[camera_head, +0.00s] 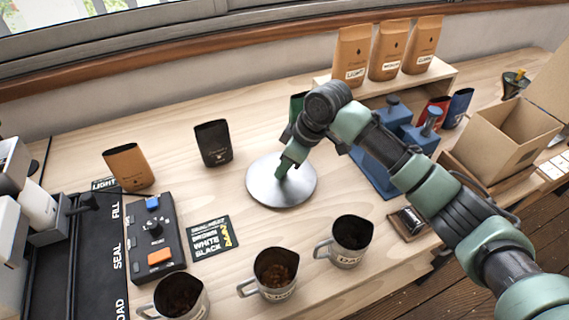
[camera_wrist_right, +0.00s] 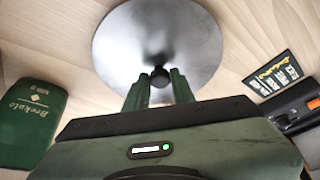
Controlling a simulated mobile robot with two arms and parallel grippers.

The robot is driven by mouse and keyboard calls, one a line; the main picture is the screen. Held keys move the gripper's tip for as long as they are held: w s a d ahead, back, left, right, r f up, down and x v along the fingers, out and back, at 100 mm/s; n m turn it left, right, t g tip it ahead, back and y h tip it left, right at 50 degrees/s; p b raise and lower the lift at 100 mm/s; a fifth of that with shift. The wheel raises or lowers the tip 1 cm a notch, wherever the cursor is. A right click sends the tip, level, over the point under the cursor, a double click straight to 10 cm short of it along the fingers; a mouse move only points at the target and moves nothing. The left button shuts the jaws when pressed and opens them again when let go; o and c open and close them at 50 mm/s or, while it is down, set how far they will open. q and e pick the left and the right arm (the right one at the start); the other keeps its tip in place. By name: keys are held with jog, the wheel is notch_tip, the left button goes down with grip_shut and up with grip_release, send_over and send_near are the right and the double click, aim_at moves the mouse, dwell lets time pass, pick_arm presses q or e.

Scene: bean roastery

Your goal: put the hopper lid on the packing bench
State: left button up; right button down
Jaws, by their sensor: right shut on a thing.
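The hopper lid (camera_head: 263,190) is a round silver metal disc with a dark knob in its middle. It lies flat over the light wood packing bench (camera_head: 90,225), at the middle of the head view. I cannot tell whether it rests on the wood or is held just above it. My right gripper (camera_head: 283,171) points down and is shut on the lid's knob. In the right wrist view the two green fingers (camera_wrist_right: 160,82) close around the knob, with the disc (camera_wrist_right: 130,45) beyond them. My left gripper is not in view.
A black bag (camera_head: 213,143) and a brown bag (camera_head: 128,167) stand left of the lid. A control box (camera_head: 157,240) and label card (camera_head: 213,237) lie front left. Several metal cups, including one (camera_head: 350,240), line the front edge. A carton (camera_head: 503,135) stands right.

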jog(key=c, duration=1.2)
grip_release()
jog(key=b+v, duration=0.1)
jog(key=v, duration=1.1)
jog(key=shift+r, duration=0.1)
jog(key=shift+a, duration=0.1)
